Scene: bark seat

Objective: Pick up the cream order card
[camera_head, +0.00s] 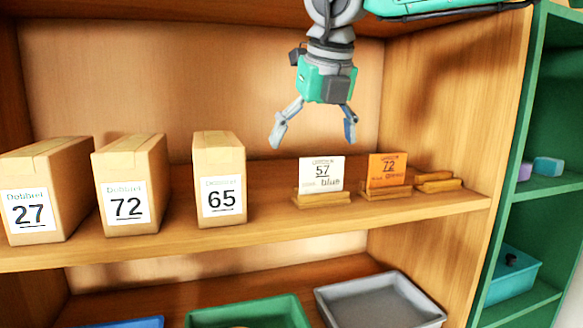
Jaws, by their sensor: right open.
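The cream order card (321,174) stands upright in a small wooden holder (322,200) on the wooden shelf. It reads "57" and "blue". My right gripper (314,138) hangs above it, pointing down, with its two fingers spread and nothing between them. The fingertips are above the card's top edge, apart from it. My left gripper is not in view.
An orange card (387,170) marked 72 stands in a holder just right of the cream card, with an empty wooden holder (437,183) beyond. Boxes marked 27 (41,190), 72 (130,185) and 65 (219,180) stand left. Trays, including a grey one (378,302), sit below.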

